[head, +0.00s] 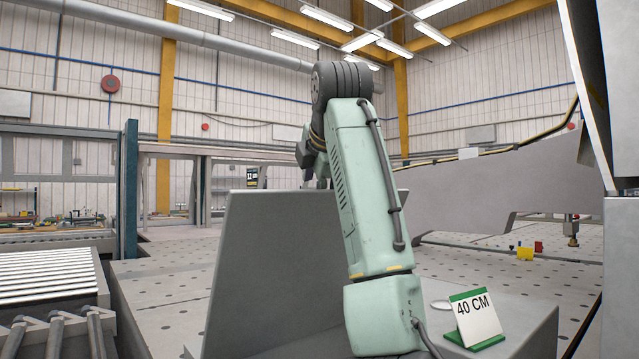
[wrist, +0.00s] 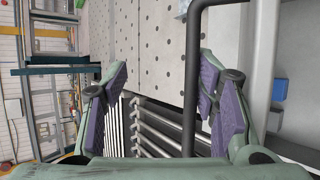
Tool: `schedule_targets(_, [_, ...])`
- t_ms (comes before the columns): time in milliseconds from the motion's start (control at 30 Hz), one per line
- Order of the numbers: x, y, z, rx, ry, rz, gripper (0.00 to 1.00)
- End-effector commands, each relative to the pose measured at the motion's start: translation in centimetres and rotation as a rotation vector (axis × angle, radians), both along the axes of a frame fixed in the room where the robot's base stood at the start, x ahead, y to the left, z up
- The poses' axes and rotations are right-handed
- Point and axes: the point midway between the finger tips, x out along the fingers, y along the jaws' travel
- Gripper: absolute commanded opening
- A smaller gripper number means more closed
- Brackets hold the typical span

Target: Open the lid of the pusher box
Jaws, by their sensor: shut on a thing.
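In the wrist view, a dark bent bar (wrist: 192,85), which looks like a handle, runs between the purple-padded fingers of my gripper (wrist: 163,80). In the head view, a flat grey panel (head: 270,265), apparently the lid of the pusher box, stands raised and tilted left of my arm. A grey surface (head: 525,312), apparently the box, shows at the lower right.
A green stand with a "40 CM" card (head: 476,316) sits on the grey surface at right. A roller conveyor (head: 50,285) is at lower left. A perforated table (head: 165,290) lies behind the panel. A large machine body (head: 500,190) stands at right.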

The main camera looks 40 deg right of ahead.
Motion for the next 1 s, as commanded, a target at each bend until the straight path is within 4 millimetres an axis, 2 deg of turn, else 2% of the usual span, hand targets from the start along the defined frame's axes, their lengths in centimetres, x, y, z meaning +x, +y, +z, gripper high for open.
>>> schedule_targets(33, [1.2,0.4,-1.1,0.022,0.000,0.025,0.04])
schedule_targets(67, [1.2,0.4,-1.1,0.022,0.000,0.025,0.53])
schedule_targets(400, [0.9,0.4,-0.7,0.013,-0.003,0.022,0.30])
schedule_targets(1000, [0.5,0.6,-0.1,0.012,-0.004,0.023,0.30])
